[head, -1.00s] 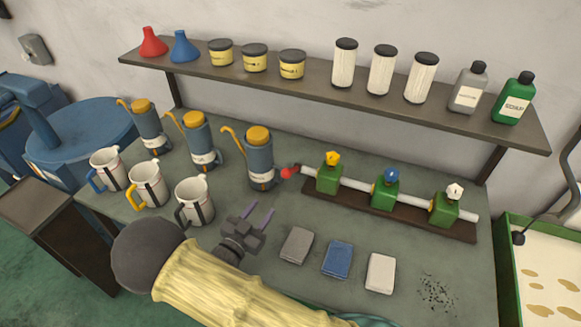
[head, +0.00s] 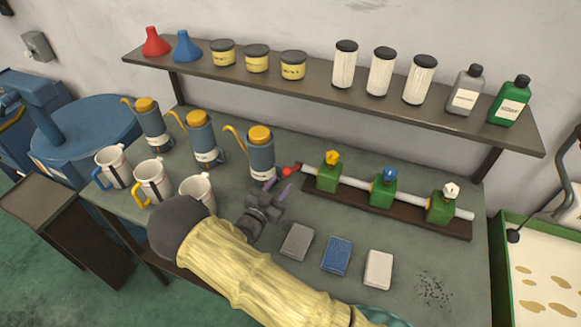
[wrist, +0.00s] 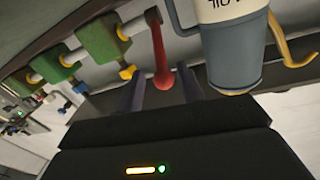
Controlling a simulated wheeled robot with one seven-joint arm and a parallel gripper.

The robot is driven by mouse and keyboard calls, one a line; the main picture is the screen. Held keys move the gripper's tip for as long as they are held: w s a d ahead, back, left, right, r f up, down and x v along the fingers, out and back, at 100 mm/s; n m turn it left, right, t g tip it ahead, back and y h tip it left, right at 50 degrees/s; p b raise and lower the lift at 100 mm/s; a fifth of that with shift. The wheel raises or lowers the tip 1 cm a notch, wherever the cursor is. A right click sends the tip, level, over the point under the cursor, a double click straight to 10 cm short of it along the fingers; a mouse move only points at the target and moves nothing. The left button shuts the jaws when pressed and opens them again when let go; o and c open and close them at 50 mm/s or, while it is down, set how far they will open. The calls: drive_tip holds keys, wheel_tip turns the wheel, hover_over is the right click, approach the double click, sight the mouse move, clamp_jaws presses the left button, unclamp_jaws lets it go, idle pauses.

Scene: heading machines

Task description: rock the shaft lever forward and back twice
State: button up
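The shaft lever has a red knob (head: 288,171) and sits at the left end of the pale shaft (head: 351,182). The shaft runs through green blocks on a dark base. In the wrist view the red lever (wrist: 159,55) hangs with its ball end between the two fingers. My gripper (head: 279,188) is open, with its fingertips just in front of the knob in the head view. The wrist view shows my gripper (wrist: 161,92) with a finger on each side of the ball, and space between. I cannot tell whether the ball is fully between the fingertips.
A blue-grey oil can (head: 261,160) stands close to the left of the lever, and it fills the upper right of the wrist view (wrist: 232,45). Folded grey (head: 297,241), blue (head: 336,255) and white (head: 379,269) cloths lie in front. A loaded shelf (head: 310,92) runs above.

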sight(291, 170)
drive_tip(key=p+x, duration=0.2)
drive_tip(key=x, duration=0.6)
drive_tip(key=shift+c, duration=0.5)
clamp_jaws()
